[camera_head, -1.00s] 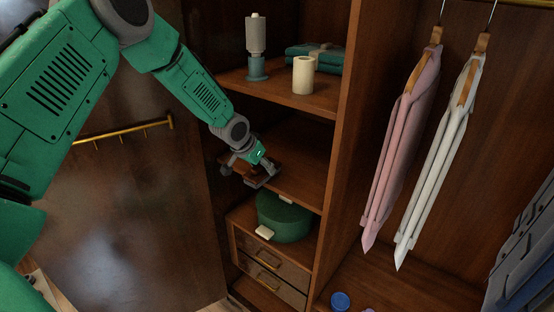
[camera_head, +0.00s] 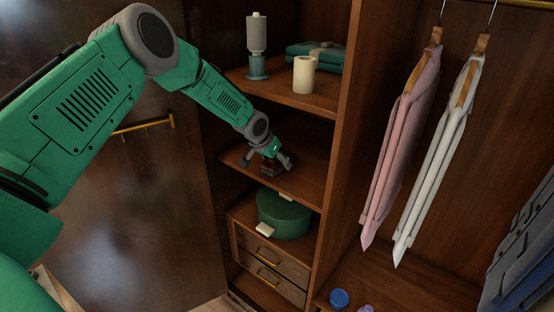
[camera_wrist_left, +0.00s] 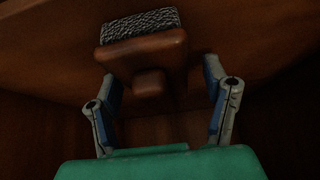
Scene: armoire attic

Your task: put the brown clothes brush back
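The brown clothes brush (camera_head: 268,170) is on the middle shelf (camera_head: 300,179) of the armoire's left section, near its front edge and partly hidden by my gripper. In the left wrist view the brush (camera_wrist_left: 145,55) shows a brown wooden back with a knob and a grey bristle patch. My left gripper (camera_head: 267,165) is over the brush. Its fingers (camera_wrist_left: 160,92) are spread wide on either side of the knob, with gaps to it. My right gripper is not in view.
Above is a shelf with a lint roller (camera_head: 257,45), a cream cylinder (camera_head: 303,75) and folded teal cloth (camera_head: 318,54). Below is a green round box (camera_head: 284,214) over drawers (camera_head: 270,270). An upright panel (camera_head: 341,120) bounds the right; hanging garments (camera_head: 402,140) are beyond it.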

